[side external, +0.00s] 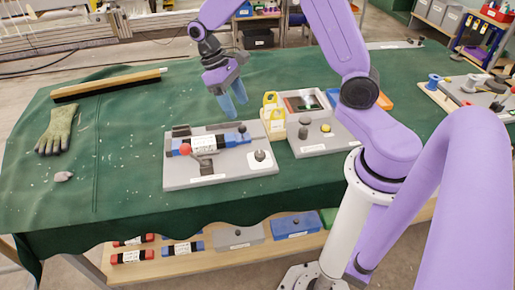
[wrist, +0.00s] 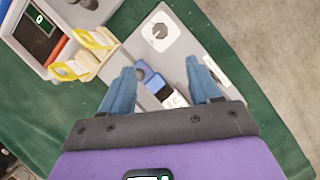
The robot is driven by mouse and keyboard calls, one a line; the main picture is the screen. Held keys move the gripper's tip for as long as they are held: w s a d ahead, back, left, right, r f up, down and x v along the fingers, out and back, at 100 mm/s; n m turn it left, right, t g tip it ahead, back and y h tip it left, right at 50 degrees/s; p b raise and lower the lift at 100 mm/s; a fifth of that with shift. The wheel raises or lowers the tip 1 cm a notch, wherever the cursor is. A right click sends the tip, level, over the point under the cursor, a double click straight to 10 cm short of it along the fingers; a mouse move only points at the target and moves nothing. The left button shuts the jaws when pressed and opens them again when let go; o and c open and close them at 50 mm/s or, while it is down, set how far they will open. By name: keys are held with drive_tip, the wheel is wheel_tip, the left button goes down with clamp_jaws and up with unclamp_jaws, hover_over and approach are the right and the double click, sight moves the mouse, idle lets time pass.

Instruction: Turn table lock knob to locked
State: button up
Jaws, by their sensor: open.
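A dark round knob (side external: 260,155) stands on a white plate at the front right corner of a grey fixture base (side external: 225,181). In the wrist view the knob (wrist: 159,31) shows from above on its rounded white plate, beyond my fingertips and roughly between them. Its turn position is too small to read surely. My gripper (side external: 233,104) is above and behind the fixture, fingers pointing down, apart from everything. In the wrist view my gripper (wrist: 163,68) has its two blue fingers spread and empty. A blue part of the fixture (wrist: 153,82) shows between them.
A glove (side external: 57,130) and brush (side external: 108,85) lie left. Green cloth between is clear.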

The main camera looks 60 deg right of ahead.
sight(260, 153)
drive_tip(key=x, duration=1.6)
drive_tip(key=shift+f, duration=0.25)
drive_tip(key=c, duration=1)
